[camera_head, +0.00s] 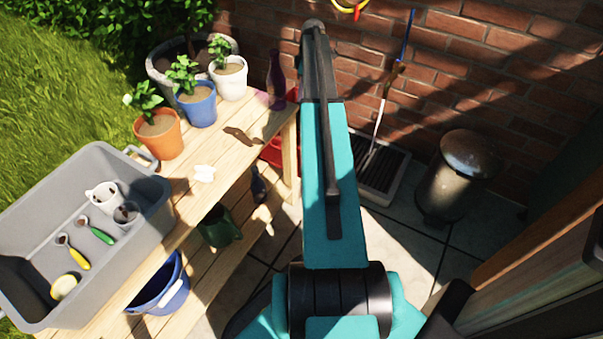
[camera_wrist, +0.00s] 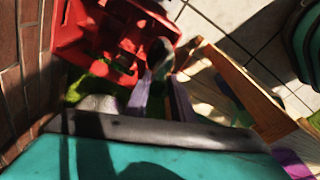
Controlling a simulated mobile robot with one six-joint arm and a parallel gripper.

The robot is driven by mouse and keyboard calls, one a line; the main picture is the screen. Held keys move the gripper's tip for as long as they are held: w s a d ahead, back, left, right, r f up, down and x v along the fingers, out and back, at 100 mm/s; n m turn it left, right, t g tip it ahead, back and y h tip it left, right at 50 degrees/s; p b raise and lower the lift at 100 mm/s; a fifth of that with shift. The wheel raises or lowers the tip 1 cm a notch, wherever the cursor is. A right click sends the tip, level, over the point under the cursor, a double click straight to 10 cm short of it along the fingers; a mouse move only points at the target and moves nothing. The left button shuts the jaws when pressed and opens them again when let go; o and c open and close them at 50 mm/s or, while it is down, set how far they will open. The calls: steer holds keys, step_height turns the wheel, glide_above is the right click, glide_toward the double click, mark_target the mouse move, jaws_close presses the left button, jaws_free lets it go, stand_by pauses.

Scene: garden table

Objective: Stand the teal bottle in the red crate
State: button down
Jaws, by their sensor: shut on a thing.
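The red crate (camera_wrist: 95,35) is at the top left of the wrist view, with a slotted wall and sunlit patches. In the head view only a small part of the red crate (camera_head: 272,152) shows behind the table's end. My gripper (camera_wrist: 160,80) is in the middle of the wrist view, beside and partly over the crate's edge. Its jaws are shut on a narrow, shadowed thing, apparently the teal bottle; its colour and tilt are hard to tell. In the head view my arm hides the gripper.
The wooden table (camera_head: 222,165) holds a grey tub (camera_head: 150,215), potted plants and a purple bottle (camera_head: 276,80). A dark bottle (camera_head: 258,185) and green watering can (camera_head: 218,225) are below. A brick wall (camera_wrist: 25,75) stands close left. A metal bin (camera_head: 455,180) stands right.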

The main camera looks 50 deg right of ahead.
steer(key=shift+f, duration=0.2)
step_height(320, 180, down, 22)
steer(key=b, duration=0.7)
steer(key=shift+f, duration=0.15)
steer(key=shift+f+b, duration=1)
steer(key=shift+f, duration=1.85)
steer(key=c, duration=1.8)
jaws_free()
steer(key=r+p, duration=0.1)
steer(key=r, duration=0.2)
steer(key=r+p, duration=0.2)
steer(key=r, duration=0.2)
steer(key=s+d+r+p, duration=0.1)
steer(key=r, duration=0.3)
steer(key=shift+s, duration=0.1)
steer(key=shift+s+r+p, duration=0.1)
steer(key=shift+r+p, duration=0.3)
steer(key=shift+r, duration=0.15)
